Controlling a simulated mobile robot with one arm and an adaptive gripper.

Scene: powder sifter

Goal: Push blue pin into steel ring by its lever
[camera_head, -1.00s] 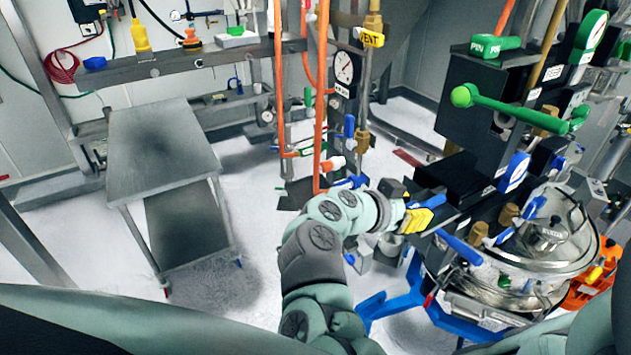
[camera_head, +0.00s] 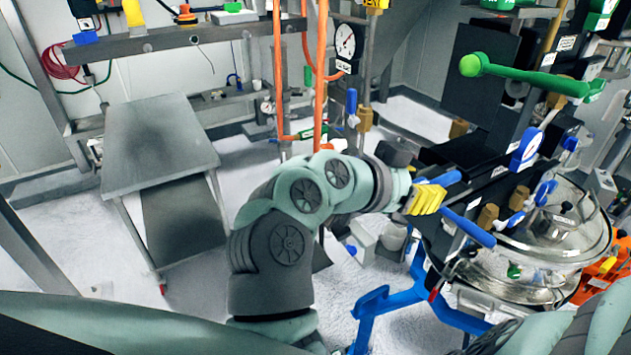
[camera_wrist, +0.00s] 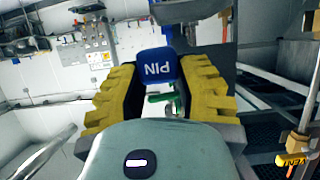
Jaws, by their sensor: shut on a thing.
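My gripper (camera_head: 426,200) has yellow finger pads and reaches right, toward the front of the dark sifter frame. In the wrist view, the pads (camera_wrist: 158,88) close on both sides of a blue lever handle (camera_wrist: 157,68) marked "PIN", its lettering upside down. Part of this blue handle also shows just past the fingers in the head view (camera_head: 446,178). The rest of the lever and the pin are hidden by the gripper. I cannot make out the steel ring with certainty.
A second blue handle (camera_head: 467,228) slants just below and right of my gripper. A steel vessel with a glossy lid (camera_head: 545,235) stands at right, with a green lever (camera_head: 525,82) above. Orange pipes (camera_head: 318,75) stand behind my arm. A grey table (camera_head: 158,145) is at left.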

